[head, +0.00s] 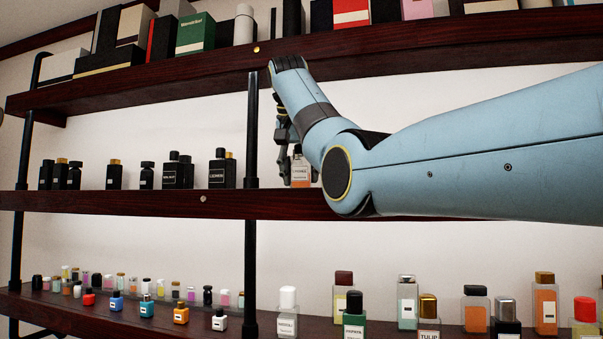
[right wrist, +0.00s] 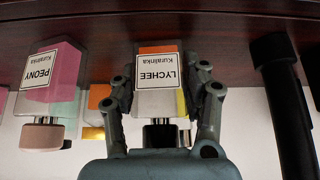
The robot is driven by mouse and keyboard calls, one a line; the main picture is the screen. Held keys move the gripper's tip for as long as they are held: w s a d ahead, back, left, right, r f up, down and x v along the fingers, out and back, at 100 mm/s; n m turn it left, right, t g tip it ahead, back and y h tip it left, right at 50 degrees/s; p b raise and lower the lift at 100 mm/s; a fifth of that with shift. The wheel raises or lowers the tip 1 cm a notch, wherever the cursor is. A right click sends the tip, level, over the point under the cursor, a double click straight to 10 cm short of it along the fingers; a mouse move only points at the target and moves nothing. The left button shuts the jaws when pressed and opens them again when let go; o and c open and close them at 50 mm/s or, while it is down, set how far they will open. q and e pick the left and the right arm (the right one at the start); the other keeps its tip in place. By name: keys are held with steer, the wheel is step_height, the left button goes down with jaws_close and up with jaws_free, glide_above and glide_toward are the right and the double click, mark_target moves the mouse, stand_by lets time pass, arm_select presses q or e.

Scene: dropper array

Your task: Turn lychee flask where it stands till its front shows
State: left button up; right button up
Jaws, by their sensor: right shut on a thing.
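The lychee flask (head: 300,171) stands on the middle shelf, partly behind my right arm in the head view. In the right wrist view the lychee flask (right wrist: 158,101) appears upside down, with clear glass, orange showing at its base and a dark and silver cap. Its white label reading LYCHEE Kuralinka faces the wrist camera. My right gripper (right wrist: 166,88) has one finger on each side of the flask and is shut on it. In the head view the right gripper (head: 284,165) is partly hidden by its own wrist. My left gripper is not in view.
A pink peony flask (right wrist: 54,82) stands beside the lychee flask, with orange and green flasks behind. A dark shelf post (right wrist: 283,90) is close on the other side. Black flasks (head: 168,173) stand further left on the middle shelf (head: 130,202).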

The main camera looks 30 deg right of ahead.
steer(key=shift+w+a+m+g, duration=0.1)
steer(key=shift+a+m+g, duration=0.15)
steer(key=shift+m, duration=0.35)
steer(key=shift+d, duration=0.4)
steer(key=shift+a, duration=0.1)
steer(key=o, duration=1.4)
steer(key=shift+a, duration=0.1)
